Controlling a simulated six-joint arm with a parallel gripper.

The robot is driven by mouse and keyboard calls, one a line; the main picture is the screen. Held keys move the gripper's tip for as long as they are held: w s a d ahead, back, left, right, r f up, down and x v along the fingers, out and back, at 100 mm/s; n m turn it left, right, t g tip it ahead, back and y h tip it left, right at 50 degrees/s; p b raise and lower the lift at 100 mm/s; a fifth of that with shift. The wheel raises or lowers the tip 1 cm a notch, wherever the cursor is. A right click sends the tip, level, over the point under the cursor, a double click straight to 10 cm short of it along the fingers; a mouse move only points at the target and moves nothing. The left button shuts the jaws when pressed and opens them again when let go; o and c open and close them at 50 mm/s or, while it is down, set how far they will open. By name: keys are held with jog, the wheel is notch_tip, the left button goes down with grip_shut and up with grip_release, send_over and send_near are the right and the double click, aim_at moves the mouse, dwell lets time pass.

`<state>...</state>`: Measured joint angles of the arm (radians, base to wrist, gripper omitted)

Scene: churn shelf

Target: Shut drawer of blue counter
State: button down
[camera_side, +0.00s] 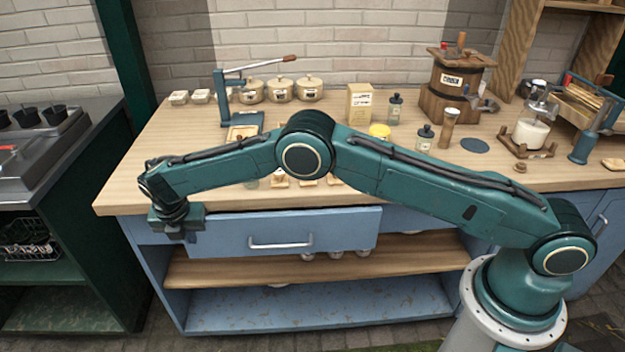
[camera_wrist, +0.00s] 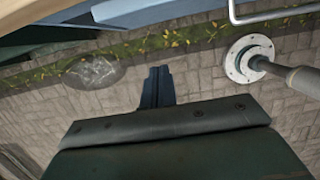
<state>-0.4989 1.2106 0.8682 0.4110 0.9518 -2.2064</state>
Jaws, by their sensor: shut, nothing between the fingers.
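The blue counter (camera_side: 141,262) has a wooden top and a blue drawer (camera_side: 345,228) with a silver bar handle (camera_side: 281,243). The drawer front stands out from under the top, so the drawer is partly open. My gripper (camera_side: 188,234) points down at the left end of the drawer front, near its upper left corner. I cannot tell whether it touches the drawer. In the wrist view my gripper (camera_wrist: 157,78) is shut and empty. The drawer front edge (camera_wrist: 150,14) and part of the handle (camera_wrist: 268,18) show at the top of that view.
On the wooden top (camera_side: 150,165) stand white jars (camera_side: 280,89), a wooden churn (camera_side: 457,80), bottles and a glass churn (camera_side: 534,128). Open shelves (camera_side: 320,258) lie below the drawer. A dark green unit (camera_side: 70,250) stands at left.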

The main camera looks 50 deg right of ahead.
jog(key=shift+s+a+r, duration=0.1)
jog(key=shift+a+r, duration=0.05)
jog(key=shift+r, duration=0.5)
jog(key=c, duration=1.7)
grip_release()
jog(key=shift+o, duration=1)
jog(key=shift+s+f, duration=0.2)
jog(key=shift+f, duration=0.05)
jog(key=s+d+f+m+t+h, duration=0.15)
jog(key=s+f+m+h, duration=0.35)
jog(key=s+f+m, duration=0.5)
jog(key=s+d+r+m+t+h, duration=0.2)
jog(key=s+d+m+t+h, duration=0.2)
jog(key=s+m+t, duration=0.3)
jog(key=s+d+m, duration=0.1)
jog(key=s, duration=0.2)
jog(key=shift+s, duration=0.25)
jog(key=shift+t, duration=0.25)
